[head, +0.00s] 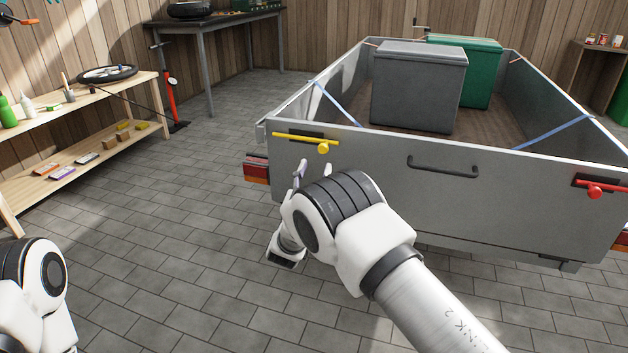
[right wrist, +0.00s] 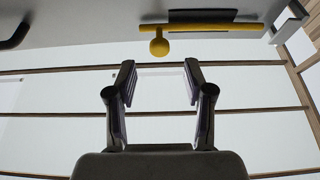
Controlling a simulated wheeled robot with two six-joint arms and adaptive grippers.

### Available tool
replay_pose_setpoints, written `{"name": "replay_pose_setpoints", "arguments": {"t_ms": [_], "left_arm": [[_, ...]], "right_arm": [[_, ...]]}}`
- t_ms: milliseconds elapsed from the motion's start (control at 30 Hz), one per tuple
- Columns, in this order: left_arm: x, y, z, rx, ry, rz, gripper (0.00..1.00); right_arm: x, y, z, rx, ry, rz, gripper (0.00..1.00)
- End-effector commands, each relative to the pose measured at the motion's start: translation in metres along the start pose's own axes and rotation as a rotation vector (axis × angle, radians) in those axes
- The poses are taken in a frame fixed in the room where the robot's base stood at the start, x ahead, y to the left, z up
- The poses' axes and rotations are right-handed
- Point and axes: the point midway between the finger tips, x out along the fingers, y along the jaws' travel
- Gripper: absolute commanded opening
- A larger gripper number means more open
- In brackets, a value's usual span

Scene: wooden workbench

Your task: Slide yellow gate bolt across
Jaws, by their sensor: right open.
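The yellow gate bolt (head: 305,139) is on the upper left of the trailer's grey tailgate (head: 390,205). It is a thin horizontal bar with a round yellow knob (head: 323,149) near its right end, over a dark plate. My right gripper (head: 299,172) is just below and left of the knob, partly hidden behind my own wrist. In the right wrist view the gripper (right wrist: 158,82) is open and empty, with the yellow knob (right wrist: 159,47) beyond and between its fingertips, apart from them. My left arm shows at the lower left; its gripper is out of frame.
A red bolt (head: 596,189) is at the tailgate's right end, and a dark handle (head: 442,166) is at its middle. A grey box (head: 418,88) and a green box (head: 482,75) stand in the trailer. A wooden shelf (head: 80,150) stands left. The floor between is clear.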

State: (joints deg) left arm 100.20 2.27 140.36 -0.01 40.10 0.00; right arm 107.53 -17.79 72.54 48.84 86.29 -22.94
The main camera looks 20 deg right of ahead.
Motion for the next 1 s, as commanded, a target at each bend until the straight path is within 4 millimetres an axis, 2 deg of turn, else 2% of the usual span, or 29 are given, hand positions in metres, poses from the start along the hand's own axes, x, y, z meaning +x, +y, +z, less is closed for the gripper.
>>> {"name": "replay_pose_setpoints", "arguments": {"t_ms": [167,400,500,767,800,933,1000], "left_arm": [[0.007,0.0,-0.001,0.0,0.001,0.0,0.53],[0.023,0.0,0.0,0.0,0.001,0.0,0.53],[0.026,0.0,0.0,0.0,0.001,0.0,0.53],[0.026,0.0,0.0,0.0,0.001,0.0,0.53],[0.026,0.0,0.0,0.0,0.001,0.0,0.53],[0.026,0.0,0.0,-0.001,0.001,0.0,0.53],[0.026,0.0,0.0,-0.001,0.001,0.0,0.53]], "right_arm": [[0.017,0.001,0.001,0.003,0.002,0.003,0.52],[0.062,0.001,0.002,0.003,0.002,0.002,0.52],[0.074,0.001,0.001,0.001,0.001,0.001,0.52],[0.079,0.0,-0.001,-0.001,-0.001,-0.001,0.52],[0.079,0.0,-0.001,-0.001,-0.001,-0.001,0.45],[0.079,0.0,0.0,-0.001,-0.001,-0.001,0.0],[0.079,0.001,0.0,-0.001,-0.001,-0.001,0.0]]}}
